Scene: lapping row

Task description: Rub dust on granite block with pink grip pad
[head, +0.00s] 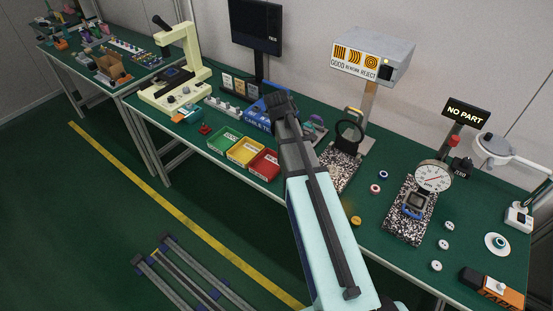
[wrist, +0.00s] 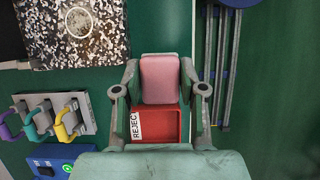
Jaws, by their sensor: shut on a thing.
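My gripper (wrist: 160,88) is shut on the pink grip pad (wrist: 160,78), with one finger on each side of it. In the wrist view the pad hangs over the edge of the red REJECT tray, apart from the granite block. The speckled black-and-white granite block (wrist: 110,42) is at the upper left of that view. A pale greyish round patch (wrist: 79,22) with a white outline lies on it, perhaps the dust. In the head view the granite block (head: 338,174) stands right of my arm, under a black ring stand. My arm hides the gripper and pad there.
The red tray (wrist: 168,126) is below the pad, beside yellow (head: 245,150) and green (head: 224,138) trays. A rack with coloured handles (wrist: 60,117) stands left of the gripper. Another granite plate (head: 399,228) carries a dial gauge (head: 432,177). Small round pieces lie between.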

